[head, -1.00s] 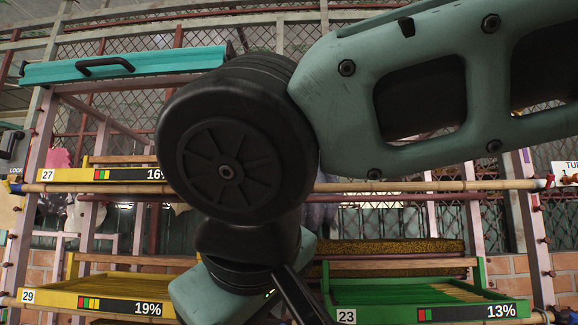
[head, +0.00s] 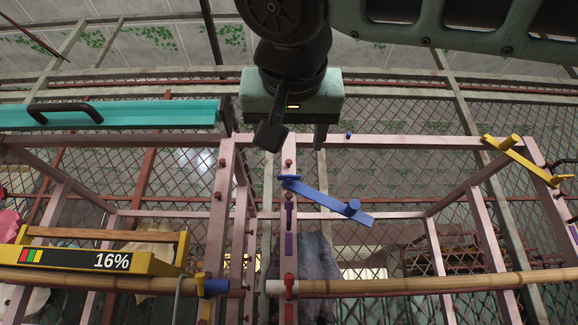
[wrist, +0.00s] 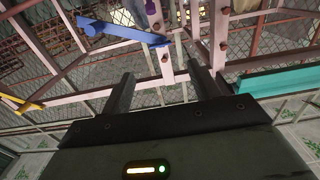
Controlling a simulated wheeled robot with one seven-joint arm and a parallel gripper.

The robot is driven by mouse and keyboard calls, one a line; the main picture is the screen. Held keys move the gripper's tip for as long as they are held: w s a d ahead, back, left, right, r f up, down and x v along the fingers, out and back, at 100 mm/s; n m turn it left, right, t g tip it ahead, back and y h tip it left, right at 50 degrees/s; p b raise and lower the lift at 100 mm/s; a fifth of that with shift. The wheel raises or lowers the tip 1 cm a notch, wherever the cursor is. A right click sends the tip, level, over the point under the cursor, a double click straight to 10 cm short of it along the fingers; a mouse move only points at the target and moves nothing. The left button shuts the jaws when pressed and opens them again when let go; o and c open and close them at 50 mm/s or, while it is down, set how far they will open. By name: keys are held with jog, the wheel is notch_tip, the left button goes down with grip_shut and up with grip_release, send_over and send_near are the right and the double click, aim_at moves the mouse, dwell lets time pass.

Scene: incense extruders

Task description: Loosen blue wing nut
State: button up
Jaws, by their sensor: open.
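A blue wing nut (head: 290,178) sits at the left end of a blue lever bar (head: 325,200) on a pink upright post. The bar slants down to the right and has a round knob near its far end. In the wrist view, the blue bar (wrist: 120,31) shows at the upper left, and the small blue nut (wrist: 160,43) is at its right end. My gripper (head: 295,138) hangs above the nut in the head view, fingers apart and empty. In the wrist view its two fingers (wrist: 161,76) point toward the post, with the nut beyond them, not touched.
A yellow lever (head: 515,158) is on the right frame. A teal beam (head: 110,115) with a black handle runs at the left. A yellow tray (head: 90,258) reading 16% sits at lower left. Bamboo poles (head: 410,285) cross below. Red bolts dot the posts.

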aim_at(289, 175)
jog(key=shift+w+d+p, duration=0.2)
jog(key=shift+w+p, duration=1.75)
jog(key=shift+w, duration=3.4)
jog(key=c, duration=1)
